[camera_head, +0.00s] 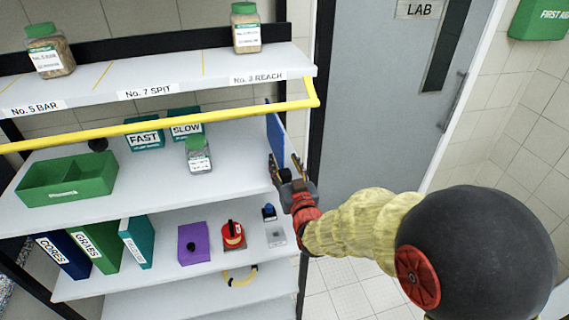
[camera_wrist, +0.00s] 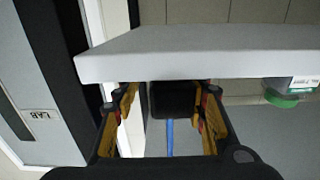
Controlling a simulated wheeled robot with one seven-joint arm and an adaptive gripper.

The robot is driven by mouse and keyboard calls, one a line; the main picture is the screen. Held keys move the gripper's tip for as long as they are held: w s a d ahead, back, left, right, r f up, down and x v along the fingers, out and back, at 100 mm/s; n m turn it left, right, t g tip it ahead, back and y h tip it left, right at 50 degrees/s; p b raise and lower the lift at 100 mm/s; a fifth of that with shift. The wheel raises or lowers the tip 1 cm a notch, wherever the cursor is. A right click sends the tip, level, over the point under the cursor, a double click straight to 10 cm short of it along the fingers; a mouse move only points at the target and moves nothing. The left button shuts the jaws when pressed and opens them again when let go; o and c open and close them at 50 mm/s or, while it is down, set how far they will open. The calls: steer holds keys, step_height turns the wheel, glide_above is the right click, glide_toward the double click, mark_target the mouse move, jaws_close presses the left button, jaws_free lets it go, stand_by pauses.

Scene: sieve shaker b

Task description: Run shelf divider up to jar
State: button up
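A blue upright panel, the shelf divider (camera_head: 276,133), stands at the right end of the middle shelf (camera_head: 235,172). In the wrist view it shows as a thin blue strip (camera_wrist: 169,137) below a dark block, between my fingers. My gripper (camera_head: 283,168) is at the shelf's right front, close to the divider; in the wrist view (camera_wrist: 167,112) its fingers are spread apart, with visible gaps beside the strip. The jar (camera_head: 199,158), green-lidded, stands on the middle shelf left of the divider, with clear shelf between. It appears upside down in the wrist view (camera_wrist: 290,90).
A yellow rail (camera_head: 170,122) runs along the front above the middle shelf. FAST (camera_head: 144,135) and SLOW (camera_head: 186,125) boxes stand behind the jar, a green bin (camera_head: 66,177) at left. Two jars (camera_head: 50,50) (camera_head: 246,28) stand on the top shelf. A dark post bounds the right side.

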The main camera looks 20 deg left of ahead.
steer(key=c, duration=1)
jaws_close()
